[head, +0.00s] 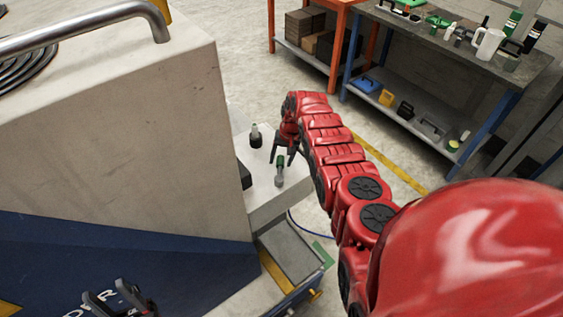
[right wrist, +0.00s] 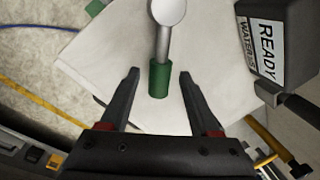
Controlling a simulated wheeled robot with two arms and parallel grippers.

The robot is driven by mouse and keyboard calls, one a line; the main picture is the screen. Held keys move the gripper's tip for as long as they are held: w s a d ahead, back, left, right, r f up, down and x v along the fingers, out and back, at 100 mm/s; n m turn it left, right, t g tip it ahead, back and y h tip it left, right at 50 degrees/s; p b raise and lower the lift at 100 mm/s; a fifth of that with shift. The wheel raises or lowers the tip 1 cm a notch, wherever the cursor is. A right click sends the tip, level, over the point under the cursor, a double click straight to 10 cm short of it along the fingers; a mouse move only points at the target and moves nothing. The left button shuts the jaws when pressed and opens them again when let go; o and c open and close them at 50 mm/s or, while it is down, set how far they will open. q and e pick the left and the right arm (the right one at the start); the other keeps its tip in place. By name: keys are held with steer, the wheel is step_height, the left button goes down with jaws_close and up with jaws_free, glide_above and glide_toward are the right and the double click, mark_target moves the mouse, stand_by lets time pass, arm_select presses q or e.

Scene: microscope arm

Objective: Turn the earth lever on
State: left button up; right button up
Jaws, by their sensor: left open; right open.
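A small lever (head: 279,174) with a grey shaft and a green sleeve is on the pale top of a low cabinet (head: 268,205), at the middle of the head view. In the right wrist view the green sleeve (right wrist: 158,80) is at the shaft's near end and a pale round knob (right wrist: 168,12) at its far end. My right gripper (head: 283,158) is open beside the lever. In the right wrist view its fingers (right wrist: 158,75) stand either side of the green sleeve, with gaps on both sides. My left gripper (head: 120,300) is open at the bottom left, away from the lever.
A black post with a pale top (head: 255,136) stands behind the lever. A dark box labelled READY (right wrist: 272,50) is to the right in the wrist view. A large beige and blue housing (head: 120,140) fills the left. A workbench (head: 450,45) stands at the back right.

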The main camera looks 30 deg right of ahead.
jaws_close()
stand_by(0.4)
stand_by(1.1)
